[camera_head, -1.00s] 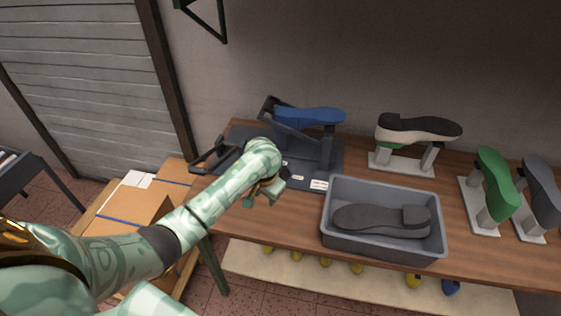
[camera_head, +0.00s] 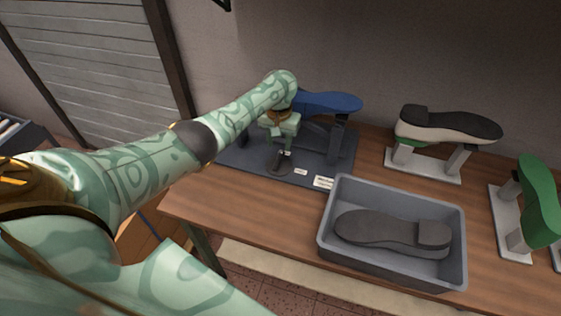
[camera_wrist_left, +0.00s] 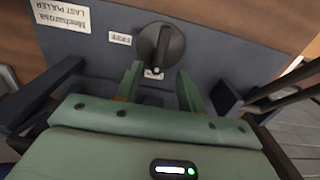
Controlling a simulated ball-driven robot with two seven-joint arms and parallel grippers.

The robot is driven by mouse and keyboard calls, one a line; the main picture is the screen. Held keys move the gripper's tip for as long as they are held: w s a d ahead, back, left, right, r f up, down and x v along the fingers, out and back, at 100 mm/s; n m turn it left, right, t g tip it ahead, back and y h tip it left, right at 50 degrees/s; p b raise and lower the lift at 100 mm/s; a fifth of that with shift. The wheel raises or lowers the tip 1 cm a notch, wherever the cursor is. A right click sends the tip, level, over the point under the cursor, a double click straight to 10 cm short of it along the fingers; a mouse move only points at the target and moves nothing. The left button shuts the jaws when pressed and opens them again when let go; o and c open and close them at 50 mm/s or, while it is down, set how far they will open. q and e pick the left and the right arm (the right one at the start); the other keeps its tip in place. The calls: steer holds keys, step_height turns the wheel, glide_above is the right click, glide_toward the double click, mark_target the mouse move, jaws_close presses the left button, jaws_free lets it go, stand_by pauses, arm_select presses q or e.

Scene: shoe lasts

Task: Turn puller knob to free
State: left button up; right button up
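The dark round puller knob (camera_wrist_left: 161,47) lies on the grey puller base in the left wrist view. Its raised ridge runs roughly up and down, toward the small label (camera_wrist_left: 154,73) at its lower side. A label that seems to read FREE (camera_wrist_left: 120,38) is left of it. In the head view the knob (camera_head: 279,162) shows just below my left gripper (camera_head: 284,148). In the left wrist view the gripper's fingers (camera_wrist_left: 160,85) are apart and empty, their tips just short of the knob. My right gripper is out of view.
A blue last (camera_head: 328,102) sits on the puller (camera_head: 235,156). A grey bin (camera_head: 326,238) with a dark sole (camera_head: 385,232) stands close by at right. Dark puller arms (camera_wrist_left: 40,95) flank my gripper in the wrist view. More lasts on stands (camera_head: 445,128) are farther right.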

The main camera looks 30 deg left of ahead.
mark_target(279, 159)
arm_select(q)
step_height(279, 159, down, 6)
steer(key=b, duration=0.2)
steer(key=shift+s+a+r+b, duration=0.1)
steer(key=shift+r+b, duration=0.1)
steer(key=shift+b, duration=0.1)
steer(key=shift+f, duration=0.3)
steer(key=shift+f+b, duration=0.2)
steer(key=shift+b, duration=0.1)
steer(key=shift+f, duration=0.1)
steer(key=c, duration=0.7)
jaws_close()
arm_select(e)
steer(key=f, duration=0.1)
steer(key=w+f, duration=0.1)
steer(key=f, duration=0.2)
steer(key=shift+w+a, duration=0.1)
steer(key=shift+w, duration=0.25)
